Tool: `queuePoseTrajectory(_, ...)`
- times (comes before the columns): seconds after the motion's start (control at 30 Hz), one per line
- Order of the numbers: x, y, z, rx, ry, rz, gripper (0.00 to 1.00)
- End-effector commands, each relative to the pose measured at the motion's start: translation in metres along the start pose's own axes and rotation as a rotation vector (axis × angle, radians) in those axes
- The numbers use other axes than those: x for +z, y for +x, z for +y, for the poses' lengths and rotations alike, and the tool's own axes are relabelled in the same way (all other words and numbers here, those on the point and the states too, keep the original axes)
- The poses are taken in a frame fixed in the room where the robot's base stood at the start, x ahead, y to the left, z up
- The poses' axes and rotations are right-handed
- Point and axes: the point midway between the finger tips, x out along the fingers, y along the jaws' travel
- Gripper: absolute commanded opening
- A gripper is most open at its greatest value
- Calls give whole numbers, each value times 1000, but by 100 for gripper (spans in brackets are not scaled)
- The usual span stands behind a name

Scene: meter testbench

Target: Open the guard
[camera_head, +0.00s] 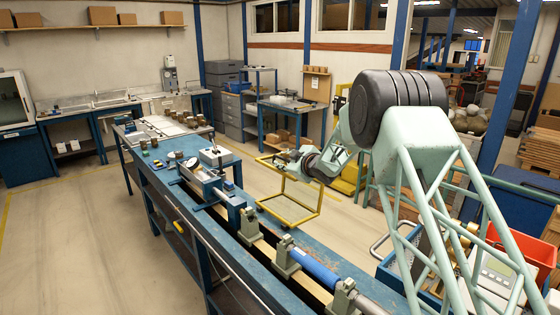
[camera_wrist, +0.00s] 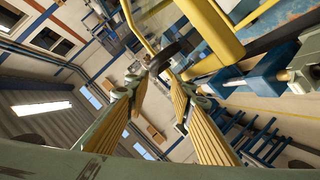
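The guard appears to be the yellow tube frame (camera_head: 304,219) at the right side of the blue test bench, below my gripper. Its upper bar runs close to my gripper (camera_head: 284,160). In the wrist view a thick yellow bar (camera_wrist: 213,32) crosses the upper part, just past my fingers. My gripper (camera_wrist: 157,82) shows there with its two fingers apart. A dark piece lies beyond the gap between them. I cannot tell whether either finger touches the yellow frame.
The blue bench (camera_head: 228,221) carries a blue-grey device (camera_head: 208,184), clamp stands (camera_head: 287,257) and a blue cylinder (camera_head: 315,268) along a rail. A red bin (camera_head: 510,250) stands at the right. The floor left of the bench is clear.

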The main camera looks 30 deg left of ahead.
Motion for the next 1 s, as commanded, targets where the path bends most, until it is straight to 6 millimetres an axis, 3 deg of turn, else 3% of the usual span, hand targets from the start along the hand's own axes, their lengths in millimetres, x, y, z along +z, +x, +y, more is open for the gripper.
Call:
queuePoseTrajectory(0.6, -1, -67, 0, 0, -1, 1, 22)
queuePoseTrajectory(1.0, -1, -80, 0, 0, -1, 1, 22)
